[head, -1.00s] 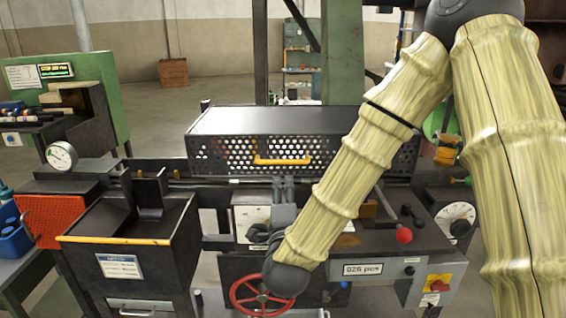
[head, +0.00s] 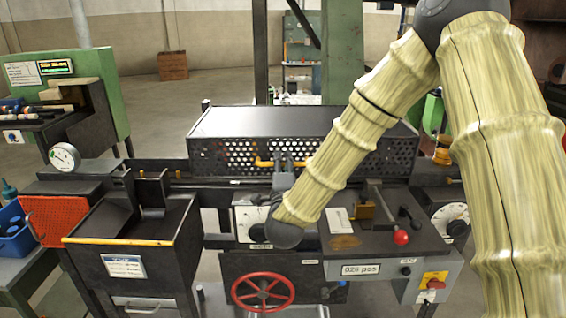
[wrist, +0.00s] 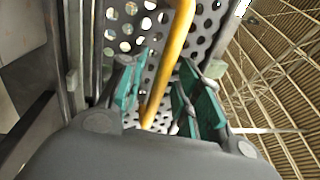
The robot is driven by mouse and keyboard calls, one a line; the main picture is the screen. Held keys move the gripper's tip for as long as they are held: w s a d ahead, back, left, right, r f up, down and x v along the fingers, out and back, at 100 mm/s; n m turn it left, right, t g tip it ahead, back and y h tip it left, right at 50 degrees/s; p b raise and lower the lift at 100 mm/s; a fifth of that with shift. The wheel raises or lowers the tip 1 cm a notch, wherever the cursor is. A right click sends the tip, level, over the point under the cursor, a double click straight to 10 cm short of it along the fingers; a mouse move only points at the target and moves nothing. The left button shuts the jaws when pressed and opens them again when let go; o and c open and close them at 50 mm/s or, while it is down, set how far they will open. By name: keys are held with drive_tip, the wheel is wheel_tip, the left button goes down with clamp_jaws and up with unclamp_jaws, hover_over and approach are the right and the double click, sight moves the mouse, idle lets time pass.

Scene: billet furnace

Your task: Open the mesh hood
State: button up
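The mesh hood (head: 262,122) is a long dark box with a perforated front, and it sits lowered over the machine bed in the head view. Its yellow bar handle (head: 264,163) runs along the front mesh. In the wrist view the yellow handle (wrist: 173,50) passes between the green-padded fingers of my gripper (wrist: 165,75). The fingers are apart, with gaps visible beside the bar.
Below the hood are a red handwheel (head: 263,292), a red-knobbed lever (head: 400,237) and a panel with a red button (head: 435,284). A dark bin (head: 130,241) stands at front left. A green column (head: 342,55) rises behind the hood.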

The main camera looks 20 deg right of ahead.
drive_tip(key=shift+w, duration=0.1)
clamp_jaws()
drive_tip(key=shift+r, duration=0.15)
